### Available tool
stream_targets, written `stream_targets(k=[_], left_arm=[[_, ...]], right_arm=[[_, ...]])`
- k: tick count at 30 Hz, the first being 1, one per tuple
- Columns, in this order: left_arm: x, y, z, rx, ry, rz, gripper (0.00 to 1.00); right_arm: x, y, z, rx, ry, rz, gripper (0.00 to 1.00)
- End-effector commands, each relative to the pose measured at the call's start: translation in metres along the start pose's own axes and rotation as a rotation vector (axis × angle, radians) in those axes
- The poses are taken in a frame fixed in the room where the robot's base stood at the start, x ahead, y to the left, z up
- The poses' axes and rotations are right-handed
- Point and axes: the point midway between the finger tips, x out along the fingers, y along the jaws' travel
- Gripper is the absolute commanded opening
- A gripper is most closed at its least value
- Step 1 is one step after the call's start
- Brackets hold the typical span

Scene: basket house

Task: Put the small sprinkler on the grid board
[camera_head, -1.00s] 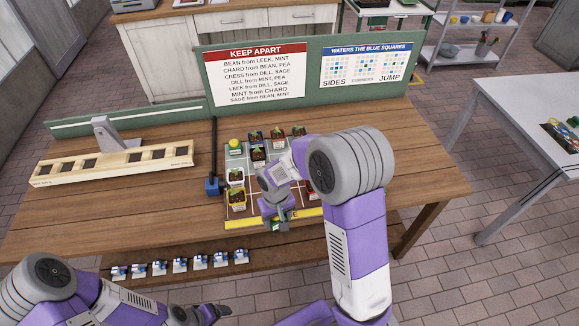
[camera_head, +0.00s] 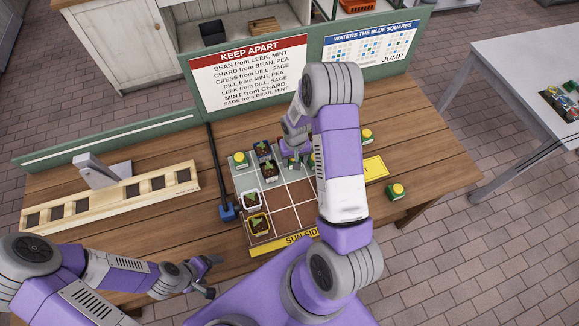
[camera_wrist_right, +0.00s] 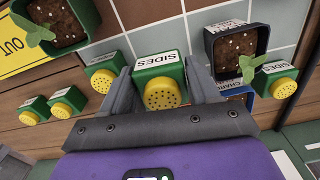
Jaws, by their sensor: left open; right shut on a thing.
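The grid board (camera_head: 286,194) lies on the wooden table, its right part hidden behind my right arm. In the right wrist view my right gripper (camera_wrist_right: 162,73) is shut on a green sprinkler (camera_wrist_right: 160,94) with a yellow perforated head and a "SIDES" label. It is over or close to the board's grid; I cannot tell whether the sprinkler touches it. In the head view this gripper is largely hidden by its arm. Another green-and-yellow sprinkler (camera_head: 240,159) is at the board's back left corner.
Potted seedlings (camera_head: 258,225) stand on the board's left and back squares. In the wrist view, a dark pot (camera_wrist_right: 236,52) and another "SIDES" sprinkler (camera_wrist_right: 277,80) are close to the right finger. Loose sprinklers (camera_head: 397,191) lie right of the board. A wooden rack (camera_head: 110,199) stands left.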

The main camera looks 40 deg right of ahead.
Motion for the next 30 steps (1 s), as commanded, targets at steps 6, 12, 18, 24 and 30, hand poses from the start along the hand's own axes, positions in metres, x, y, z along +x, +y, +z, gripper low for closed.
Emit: stream_targets(k=[6,12,18,24,30], left_arm=[[0.0,0.0,0.0,0.0,0.001,0.0,0.85],[0.0,0.0,0.0,0.0,0.001,0.0,0.85],[0.0,0.0,-0.001,0.0,0.001,0.0,0.85],[0.003,-0.001,-0.001,0.0,0.001,0.0,0.85],[0.003,-0.001,-0.001,0.0,0.001,0.0,0.85]], right_arm=[[0.024,0.0,0.0,0.0,-0.001,0.0,0.26],[0.05,0.0,0.0,0.001,0.001,-0.001,0.26],[0.054,-0.001,-0.001,0.0,0.002,-0.001,0.26],[0.057,-0.001,-0.001,0.0,0.002,-0.001,0.26],[0.057,0.0,0.0,0.0,0.001,-0.001,0.85]])
